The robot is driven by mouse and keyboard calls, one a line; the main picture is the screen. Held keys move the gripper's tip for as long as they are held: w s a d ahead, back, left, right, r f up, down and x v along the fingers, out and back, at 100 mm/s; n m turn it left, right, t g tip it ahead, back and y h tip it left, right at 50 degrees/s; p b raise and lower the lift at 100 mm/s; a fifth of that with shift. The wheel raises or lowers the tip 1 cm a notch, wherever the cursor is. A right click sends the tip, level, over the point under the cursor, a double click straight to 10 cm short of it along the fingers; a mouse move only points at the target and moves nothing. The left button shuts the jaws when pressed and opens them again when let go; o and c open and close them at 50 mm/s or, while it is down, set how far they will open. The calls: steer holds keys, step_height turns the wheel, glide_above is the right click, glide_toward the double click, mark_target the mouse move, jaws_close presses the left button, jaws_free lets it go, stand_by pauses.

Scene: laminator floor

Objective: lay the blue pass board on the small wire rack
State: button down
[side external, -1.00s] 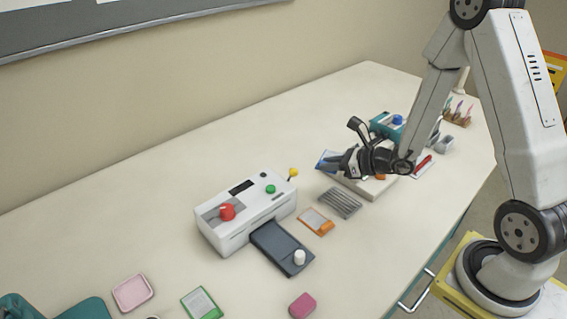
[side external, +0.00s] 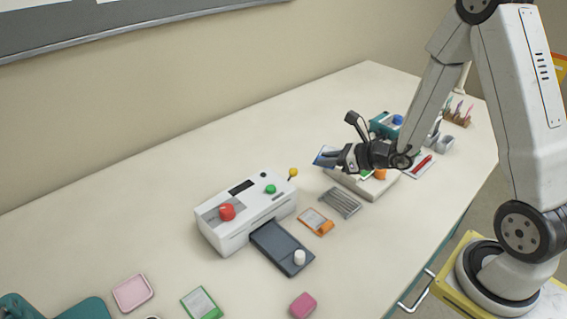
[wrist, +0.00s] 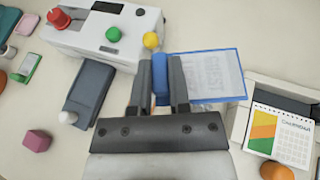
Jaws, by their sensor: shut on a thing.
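The blue pass board (side external: 323,157) is blue-edged with a pale printed face. In the wrist view it (wrist: 215,75) sticks out to the right of my fingers. My gripper (wrist: 160,85) is shut on its blue grip block, which shows between the fingers. In the side view my gripper (side external: 332,158) holds the board in the air, above and slightly left of the small wire rack (side external: 340,202). The rack is grey, with parallel bars, and lies empty on the table. I cannot make it out in the wrist view, where my gripper covers that area.
The white laminator (side external: 245,213) with red, green and yellow knobs stands left of the rack. Its dark tray (side external: 281,247) juts forward. An orange-edged board (side external: 316,222) lies just before the rack.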

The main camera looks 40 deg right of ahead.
steer(key=w+a+r, duration=0.2)
steer(key=r, duration=0.4)
steer(key=w+a+r+m+h, duration=0.1)
steer(key=a+r, duration=0.2)
steer(key=r, duration=0.4)
steer(key=shift+w, duration=0.4)
steer(key=shift+n+y, duration=0.4)
steer(key=s+d+f, duration=0.1)
steer(key=f, duration=0.2)
steer(key=d+f, duration=0.1)
steer(key=f, duration=0.2)
steer(key=s+d+f, duration=0.1)
steer(key=d+f, duration=0.1)
steer(key=f, duration=0.1)
steer(key=shift+s+f, duration=0.3)
steer(key=shift+s, duration=0.05)
glide_above(340, 210)
steer(key=w, duration=0.1)
step_height(340, 210, down, 7)
steer(key=shift+s+f+y, duration=0.3)
steer(key=shift+s+f, duration=0.15)
steer(key=shift+f, duration=0.2)
steer(key=shift+f, duration=0.15)
steer(key=shift+f, duration=3.2)
steer(key=shift+f, duration=0.65)
